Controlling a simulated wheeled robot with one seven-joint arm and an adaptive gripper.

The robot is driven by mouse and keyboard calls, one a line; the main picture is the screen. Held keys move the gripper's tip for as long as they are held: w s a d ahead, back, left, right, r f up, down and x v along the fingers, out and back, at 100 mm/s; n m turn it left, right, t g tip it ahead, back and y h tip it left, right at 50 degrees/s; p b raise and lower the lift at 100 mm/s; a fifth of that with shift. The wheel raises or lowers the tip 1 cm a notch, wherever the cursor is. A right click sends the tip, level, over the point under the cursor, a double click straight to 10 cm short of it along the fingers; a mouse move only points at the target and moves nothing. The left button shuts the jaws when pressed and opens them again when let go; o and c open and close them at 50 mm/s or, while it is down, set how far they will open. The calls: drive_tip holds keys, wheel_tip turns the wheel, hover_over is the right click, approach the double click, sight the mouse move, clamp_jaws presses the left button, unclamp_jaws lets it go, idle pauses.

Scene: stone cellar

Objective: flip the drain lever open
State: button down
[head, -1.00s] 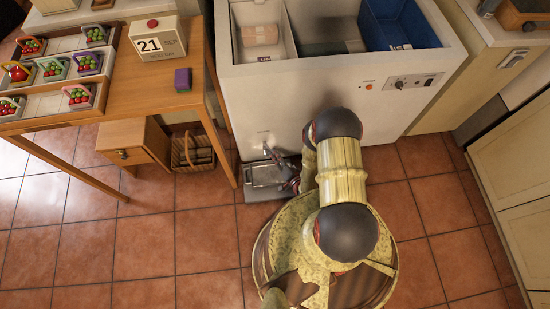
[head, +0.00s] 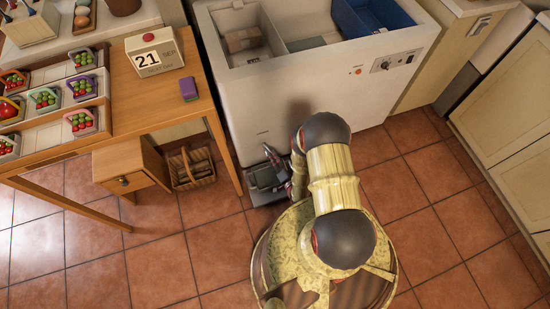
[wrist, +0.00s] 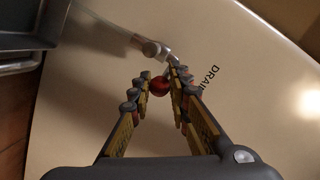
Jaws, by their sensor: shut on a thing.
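In the wrist view the drain lever (wrist: 159,86) shows as a red rounded end below a metal valve body (wrist: 152,48). A pale spout runs from the valve to the upper left. The printed word DRAIN is on the white panel beside it. My gripper (wrist: 158,80) has its fingers on both sides of the red end, shut on it. In the head view my gripper (head: 273,166) is low at the front of the white chest freezer (head: 290,90), and it hides the lever and valve there.
A grey drip tray (head: 262,196) lies on the tiled floor under the drain; its corner shows in the wrist view (wrist: 30,30). A wooden table (head: 165,100) with a drawer and a wicker basket (head: 192,168) stand close on the left. Floor tiles to the right are clear.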

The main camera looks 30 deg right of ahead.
drive_tip(key=shift+d, duration=0.15)
drive_tip(key=c, duration=1.7)
unclamp_jaws()
drive_tip(key=shift+r, duration=4.95)
drive_tip(key=shift+c, duration=0.2)
